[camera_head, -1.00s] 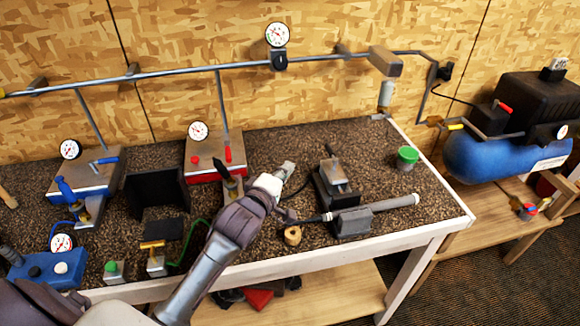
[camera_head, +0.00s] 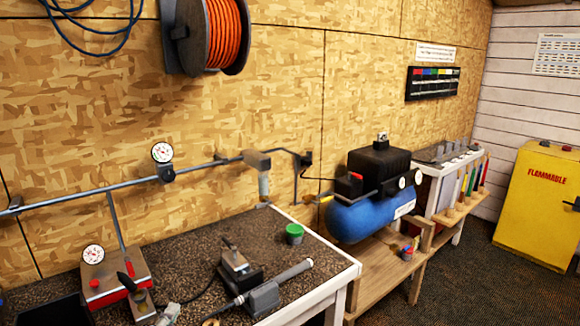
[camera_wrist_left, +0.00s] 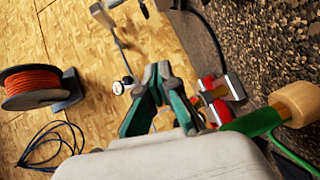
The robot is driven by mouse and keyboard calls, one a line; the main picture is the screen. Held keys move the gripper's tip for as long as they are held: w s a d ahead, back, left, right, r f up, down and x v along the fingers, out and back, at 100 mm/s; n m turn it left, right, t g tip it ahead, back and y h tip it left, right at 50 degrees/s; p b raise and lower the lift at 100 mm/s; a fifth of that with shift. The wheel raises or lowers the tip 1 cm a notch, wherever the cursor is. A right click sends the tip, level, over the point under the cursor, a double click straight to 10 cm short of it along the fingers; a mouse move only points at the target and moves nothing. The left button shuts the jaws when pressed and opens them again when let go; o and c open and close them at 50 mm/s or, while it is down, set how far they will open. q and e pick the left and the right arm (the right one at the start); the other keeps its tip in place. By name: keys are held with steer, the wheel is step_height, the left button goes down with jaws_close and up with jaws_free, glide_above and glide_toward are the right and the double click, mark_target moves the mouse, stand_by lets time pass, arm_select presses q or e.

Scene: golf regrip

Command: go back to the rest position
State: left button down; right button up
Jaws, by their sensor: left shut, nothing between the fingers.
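My left gripper (camera_wrist_left: 157,72) shows in the left wrist view with its two green-and-grey fingers together and nothing between them. In the head view only what looks like its pale tip (camera_head: 169,314) shows at the bottom edge, over the front of the workbench (camera_head: 190,246). It is left of a dark clamp block (camera_head: 263,297) that holds a grey rod-like grip (camera_head: 294,270). My right gripper is in neither view.
A red pressure unit (camera_head: 117,282) and a green-topped pot (camera_head: 294,234) stand on the bench. A blue compressor (camera_head: 358,217) sits on a wooden stand to the right. In the left wrist view, a wooden knob (camera_wrist_left: 296,102) on a green handle (camera_wrist_left: 250,123) is close by.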

arm_select(q)
steer(key=s+f+m+g, duration=0.1)
steer(key=s+f, duration=0.1)
steer(key=s+d+f+m+g, duration=0.1)
steer(key=s+f+m, duration=0.1)
steer(key=f, duration=0.1)
steer(key=shift+s+d+g, duration=0.1)
steer(key=shift+s+g, duration=0.05)
steer(key=shift+g, duration=0.15)
steer(key=s+d+f+m+g, duration=0.1)
steer(key=s+f+m+g, duration=0.3)
steer(key=s, duration=0.5)
steer(key=s+d+f+m+g, duration=0.25)
steer(key=s+m, duration=0.35)
steer(key=s, duration=0.3)
steer(key=s+d+f+m+g, duration=0.1)
steer(key=s+f+m+g, duration=0.3)
steer(key=s, duration=0.5)
step_height(320, 180, down, 24)
steer(key=s+m+g, duration=0.1)
steer(key=s+a+f+g, duration=0.1)
steer(key=s+a+f, duration=0.2)
steer(key=s+f, duration=1.4)
steer(key=shift+s+a+m, duration=0.15)
steer(key=shift+m, duration=0.15)
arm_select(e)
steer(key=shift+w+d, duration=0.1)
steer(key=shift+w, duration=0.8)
